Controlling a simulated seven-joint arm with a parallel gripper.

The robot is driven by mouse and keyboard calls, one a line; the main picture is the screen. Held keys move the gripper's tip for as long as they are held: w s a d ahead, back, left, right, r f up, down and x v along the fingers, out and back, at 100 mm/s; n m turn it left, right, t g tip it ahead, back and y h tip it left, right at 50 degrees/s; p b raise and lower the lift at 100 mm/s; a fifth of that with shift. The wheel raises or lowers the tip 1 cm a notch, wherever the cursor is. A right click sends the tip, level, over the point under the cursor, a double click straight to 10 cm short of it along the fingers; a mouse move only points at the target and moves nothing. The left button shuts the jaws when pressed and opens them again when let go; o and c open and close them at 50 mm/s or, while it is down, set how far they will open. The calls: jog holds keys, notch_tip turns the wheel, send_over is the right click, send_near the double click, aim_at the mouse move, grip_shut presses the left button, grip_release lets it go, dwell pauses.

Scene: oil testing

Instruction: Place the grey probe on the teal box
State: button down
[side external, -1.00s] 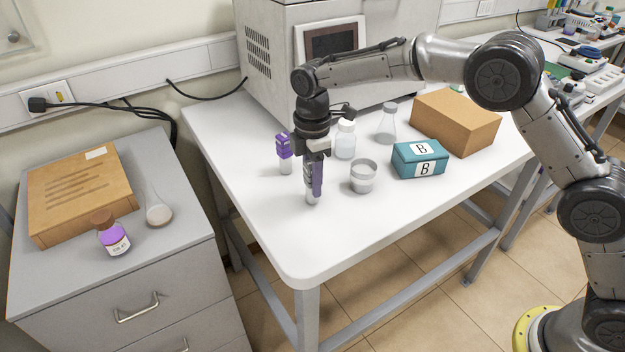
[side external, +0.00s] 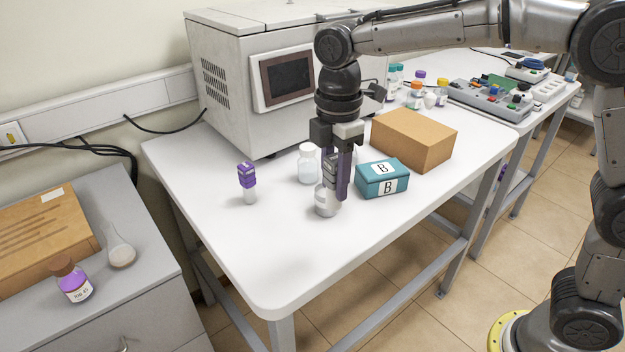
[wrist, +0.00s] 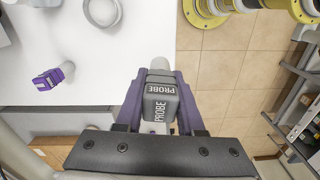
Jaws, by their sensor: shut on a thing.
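The grey probe (wrist: 160,104) is between the purple fingers of my gripper (wrist: 160,100), with its "PROBE" label facing the wrist camera. My gripper (side external: 338,192) is shut on it and points down. In the side view the fingers mostly hide the probe. The teal box (side external: 383,179), marked "B", stands on the white table just right of my gripper. They look apart, and its top is bare. The wrist view does not show the teal box.
A cardboard box (side external: 415,138) stands behind the teal box. The table's front part is clear.

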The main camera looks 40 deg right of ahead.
jog(key=shift+s+d+r+n, duration=0.2)
jog(key=shift+s+r+n, duration=0.1)
jog(key=shift+s, duration=0.2)
jog(key=s+d+r+n, duration=0.1)
jog(key=s+d+r, duration=0.15)
jog(key=d, duration=0.75)
jog(key=s+d+r, duration=0.2)
jog(key=d+r, duration=0.2)
jog(key=d, duration=0.6)
send_near(383, 168)
jog(key=shift+s, duration=0.15)
jog(key=shift+w+f, duration=0.2)
jog(key=shift+f, duration=1.55)
jog(key=shift+f, duration=0.15)
jog(key=c, duration=0.5)
grip_release()
